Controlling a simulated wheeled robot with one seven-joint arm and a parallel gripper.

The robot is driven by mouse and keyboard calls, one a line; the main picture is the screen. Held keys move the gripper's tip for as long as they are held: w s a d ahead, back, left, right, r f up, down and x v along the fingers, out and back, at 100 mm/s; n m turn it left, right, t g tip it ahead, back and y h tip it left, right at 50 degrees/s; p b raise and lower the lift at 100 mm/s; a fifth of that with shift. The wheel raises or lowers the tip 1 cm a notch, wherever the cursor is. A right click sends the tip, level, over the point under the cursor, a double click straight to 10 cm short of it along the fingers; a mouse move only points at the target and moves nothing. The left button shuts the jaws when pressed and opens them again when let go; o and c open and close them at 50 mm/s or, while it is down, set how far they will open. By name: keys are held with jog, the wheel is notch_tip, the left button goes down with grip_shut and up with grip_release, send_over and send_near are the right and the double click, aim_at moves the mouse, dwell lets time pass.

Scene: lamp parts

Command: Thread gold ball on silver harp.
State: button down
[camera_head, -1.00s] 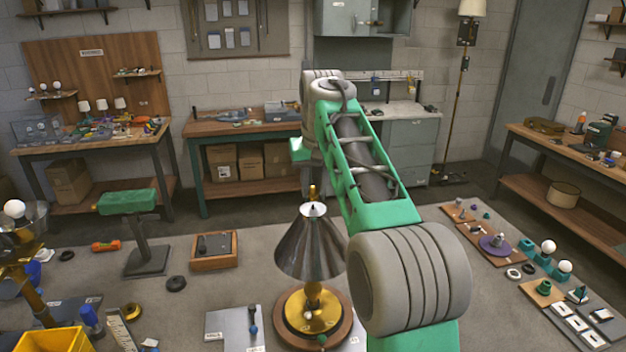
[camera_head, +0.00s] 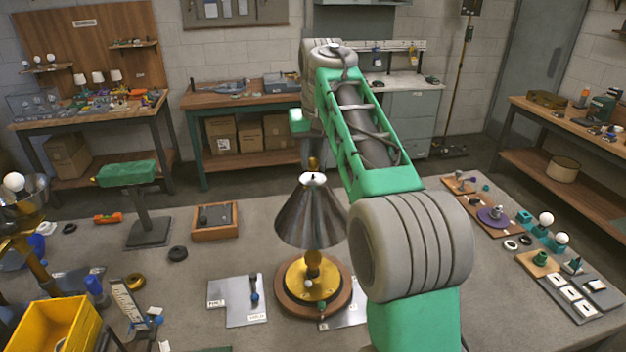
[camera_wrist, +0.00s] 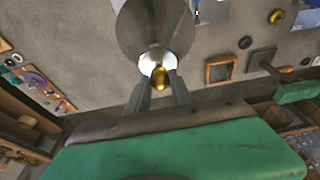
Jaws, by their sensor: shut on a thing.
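The gold ball (camera_head: 313,163) is just above the lamp's top in the head view. In the wrist view the gold ball (camera_wrist: 157,78) sits between the two fingers of my gripper (camera_wrist: 160,92), which is shut on it. The grey metal lampshade (camera_head: 311,215) stands upright below, with a pale top opening (camera_head: 313,179). A small dark tip shows at that opening. In the wrist view the shade (camera_wrist: 155,28) and its bright top lie just beyond the ball. The silver harp is mostly hidden inside the shade. I cannot tell whether ball and tip touch.
The lamp's round gold and wood base (camera_head: 290,300) stands on the grey table. A wooden tray (camera_head: 215,234), a green-topped stand (camera_head: 127,174) and a yellow bin (camera_head: 55,325) are to the left. Boards with small parts (camera_head: 540,262) lie at the right.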

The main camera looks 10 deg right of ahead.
jog(key=shift+f+b, duration=0.6)
jog(key=shift+f, duration=0.5)
dwell(1.4)
jog(key=c, duration=1.7)
grip_release()
jog(key=shift+c, duration=0.2)
grip_shut()
jog(key=shift+s+f, duration=0.1)
jog(key=shift+f, duration=0.15)
jog(key=shift+a+m+p, duration=0.15)
jog(key=shift+m+p, duration=0.25)
jog(key=shift+p, duration=0.1)
jog(key=shift+m+p, duration=0.3)
jog(key=shift+p, duration=0.15)
jog(key=shift+m+h+p, duration=0.3)
jog(key=shift+p, duration=0.1)
